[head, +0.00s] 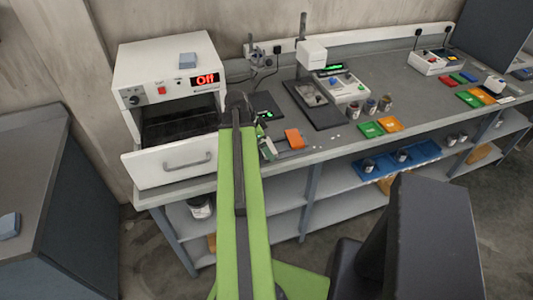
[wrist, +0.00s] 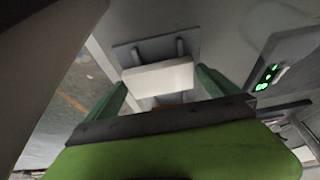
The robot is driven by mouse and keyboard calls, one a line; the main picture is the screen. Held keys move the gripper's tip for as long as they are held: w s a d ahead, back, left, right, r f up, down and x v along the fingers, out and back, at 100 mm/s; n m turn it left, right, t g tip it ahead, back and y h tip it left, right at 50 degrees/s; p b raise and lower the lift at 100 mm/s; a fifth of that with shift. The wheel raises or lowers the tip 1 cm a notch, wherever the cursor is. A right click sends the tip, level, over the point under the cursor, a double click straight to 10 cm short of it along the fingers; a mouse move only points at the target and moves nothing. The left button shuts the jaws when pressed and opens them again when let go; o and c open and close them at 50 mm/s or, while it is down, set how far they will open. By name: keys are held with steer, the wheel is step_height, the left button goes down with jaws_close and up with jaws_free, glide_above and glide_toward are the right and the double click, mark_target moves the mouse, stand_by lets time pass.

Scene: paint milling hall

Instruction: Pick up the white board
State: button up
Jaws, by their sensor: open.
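The white board (wrist: 157,77) shows in the wrist view as a pale rectangular block in front of a grey plate with two short posts. My gripper (wrist: 161,88) is open, with one green finger on each side of the board's lower part. I cannot tell whether either finger touches it. In the head view my green arm reaches over the bench's front edge and hides most of the gripper. A pale upright piece beside the orange block (head: 294,139) there may be the same board.
A white oven (head: 168,75) reading "Off" stands left of my arm, its front door lowered. A scale (head: 342,86) and small jars (head: 370,107) stand to the right on the grey bench (head: 415,85). Green and orange trays lie farther right. A blue tray (head: 403,157) sits on the shelf below.

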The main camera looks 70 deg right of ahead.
steer(key=shift+r, duration=0.1)
steer(key=c, duration=1.1)
steer(key=shift+r, duration=0.1)
